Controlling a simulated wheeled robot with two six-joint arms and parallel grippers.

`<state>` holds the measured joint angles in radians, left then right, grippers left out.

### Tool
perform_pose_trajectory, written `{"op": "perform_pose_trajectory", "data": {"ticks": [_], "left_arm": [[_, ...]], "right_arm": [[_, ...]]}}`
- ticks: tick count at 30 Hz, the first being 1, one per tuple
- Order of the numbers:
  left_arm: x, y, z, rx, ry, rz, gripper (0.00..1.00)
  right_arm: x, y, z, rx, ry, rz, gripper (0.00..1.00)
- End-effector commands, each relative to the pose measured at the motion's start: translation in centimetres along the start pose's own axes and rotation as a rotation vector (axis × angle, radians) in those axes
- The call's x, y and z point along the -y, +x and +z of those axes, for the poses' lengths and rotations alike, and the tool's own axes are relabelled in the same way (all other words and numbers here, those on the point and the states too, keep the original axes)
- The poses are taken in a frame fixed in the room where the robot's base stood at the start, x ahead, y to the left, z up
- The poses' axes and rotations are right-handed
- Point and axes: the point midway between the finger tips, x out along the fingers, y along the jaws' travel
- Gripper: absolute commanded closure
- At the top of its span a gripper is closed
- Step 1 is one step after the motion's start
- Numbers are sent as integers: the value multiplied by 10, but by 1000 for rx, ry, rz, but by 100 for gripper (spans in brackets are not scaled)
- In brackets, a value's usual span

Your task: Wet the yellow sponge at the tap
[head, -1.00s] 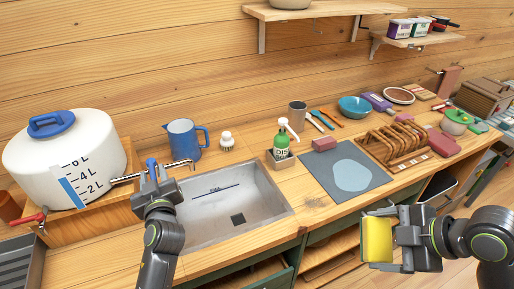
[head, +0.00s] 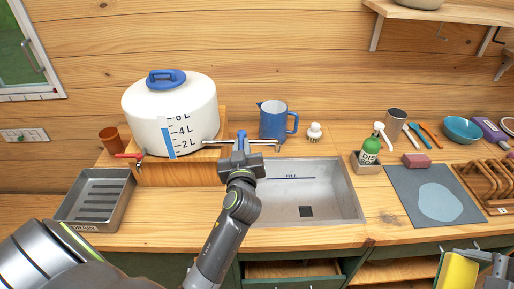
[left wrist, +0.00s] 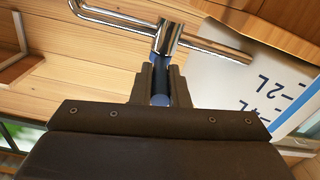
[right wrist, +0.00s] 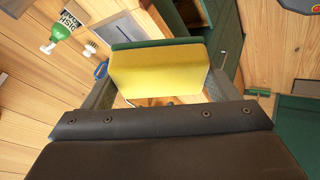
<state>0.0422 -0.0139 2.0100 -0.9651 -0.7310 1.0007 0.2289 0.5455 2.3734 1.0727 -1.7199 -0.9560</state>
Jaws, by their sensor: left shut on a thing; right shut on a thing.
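The chrome tap (head: 262,142) runs from the white water tank (head: 175,112) toward the sink (head: 335,200); I see no water coming from it. My left gripper (head: 241,150) is shut on the tap's blue handle, which shows between the fingers in the left wrist view (left wrist: 160,82). My right gripper (head: 484,256) is at the lower right of the head view, shut on the yellow sponge (head: 456,273). The sponge, yellow with a green layer, fills the space between the fingers in the right wrist view (right wrist: 160,72). It is in front of the counter, well right of the sink.
A blue jug (head: 273,121) and a white brush (head: 314,132) stand behind the sink. A green soap bottle (head: 370,150) stands at its right, beside a grey mat (head: 408,182). A grey drain tray (head: 98,207) lies left. The sink is empty.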

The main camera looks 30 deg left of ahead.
Motion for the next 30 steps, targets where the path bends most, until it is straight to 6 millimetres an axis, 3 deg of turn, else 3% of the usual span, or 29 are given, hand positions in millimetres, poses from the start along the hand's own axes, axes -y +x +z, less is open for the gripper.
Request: {"op": "perform_pose_trajectory", "data": {"ticks": [15, 30], "left_arm": [[-12, 2, 7, -47, -3, -213, 100], [-16, 2, 2, -56, 0, -273, 100]], "right_arm": [[33, 54, 34, 0, 0, 0, 40], [37, 61, 38, 0, 0, 0, 40]]}}
